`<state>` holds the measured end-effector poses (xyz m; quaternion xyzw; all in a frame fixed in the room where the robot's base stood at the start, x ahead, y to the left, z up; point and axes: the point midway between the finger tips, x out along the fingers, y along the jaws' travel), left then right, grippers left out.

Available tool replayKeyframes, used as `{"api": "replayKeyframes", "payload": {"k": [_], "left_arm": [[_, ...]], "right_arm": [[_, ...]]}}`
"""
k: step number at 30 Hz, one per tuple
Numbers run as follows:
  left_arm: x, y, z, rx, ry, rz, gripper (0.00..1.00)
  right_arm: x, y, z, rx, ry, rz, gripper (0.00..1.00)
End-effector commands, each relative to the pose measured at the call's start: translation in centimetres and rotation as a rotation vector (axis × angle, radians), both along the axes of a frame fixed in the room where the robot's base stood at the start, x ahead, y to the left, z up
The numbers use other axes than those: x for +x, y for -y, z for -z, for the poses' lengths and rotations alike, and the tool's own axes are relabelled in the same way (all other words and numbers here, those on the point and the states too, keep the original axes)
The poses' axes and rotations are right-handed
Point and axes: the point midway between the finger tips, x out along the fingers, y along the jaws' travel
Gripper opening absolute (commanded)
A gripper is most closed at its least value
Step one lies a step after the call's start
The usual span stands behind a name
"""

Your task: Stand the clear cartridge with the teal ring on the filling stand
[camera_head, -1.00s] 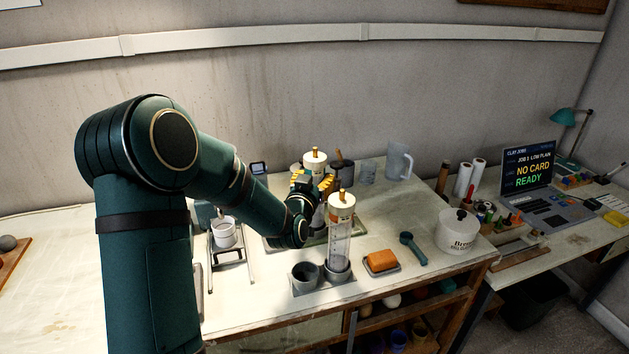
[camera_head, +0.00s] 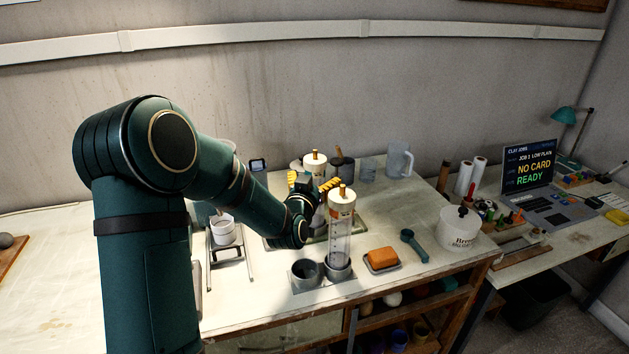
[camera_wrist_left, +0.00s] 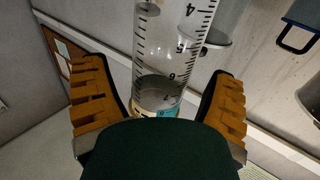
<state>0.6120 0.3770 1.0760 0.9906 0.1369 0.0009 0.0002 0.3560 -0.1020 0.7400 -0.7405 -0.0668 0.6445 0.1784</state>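A clear cartridge (camera_wrist_left: 163,50) with a printed scale stands between the fingers in the left wrist view. A teal ring (camera_wrist_left: 168,112) shows at its near end, partly hidden by my gripper body. My left gripper (camera_wrist_left: 163,95) is open around it, with a gap on both sides. In the head view my left gripper (camera_head: 313,183) is at a white-capped cartridge (camera_head: 315,160), whose body is mostly hidden. A second clear cartridge (camera_head: 340,240) with a white cap stands upright in front, in the right cup of a two-cup grey stand (camera_head: 322,283). The left cup (camera_head: 306,270) looks empty.
An orange sponge (camera_head: 382,256) on a dish, a teal scoop (camera_head: 413,244) and a white lidded tub (camera_head: 459,229) are to the right. A clear jug (camera_head: 399,161) stands behind. A metal frame with a white cup (camera_head: 223,232) is left. Bare table lies in front of the tub.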

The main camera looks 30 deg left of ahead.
Motion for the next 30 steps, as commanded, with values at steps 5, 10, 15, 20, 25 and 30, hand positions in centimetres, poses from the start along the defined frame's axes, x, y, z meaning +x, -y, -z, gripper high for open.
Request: {"api": "replayKeyframes", "payload": {"k": [5,10,15,20,25,30], "left_arm": [[0.0,0.0,0.0,0.0,0.0,0.0,0.84],[-0.4,0.1,0.1,-0.001,-0.002,0.0,0.84],[-2.6,0.8,0.0,-0.001,-0.002,0.001,0.84],[-5.1,1.5,0.0,0.0,0.0,0.0,0.84],[-6.8,1.9,0.0,0.0,0.0,0.0,0.84],[-7.3,2.1,0.0,0.0,0.0,0.0,0.84]], "right_arm": [[0.0,0.0,0.0,0.0,0.0,0.0,0.47],[0.0,0.0,0.0,0.0,0.0,0.0,0.47],[0.0,0.0,0.0,0.0,0.0,0.0,0.47],[0.0,0.0,0.0,0.0,0.0,0.0,0.47],[0.0,0.0,0.0,0.0,0.0,0.0,0.47],[0.0,0.0,0.0,0.0,0.0,0.0,0.47]]}}
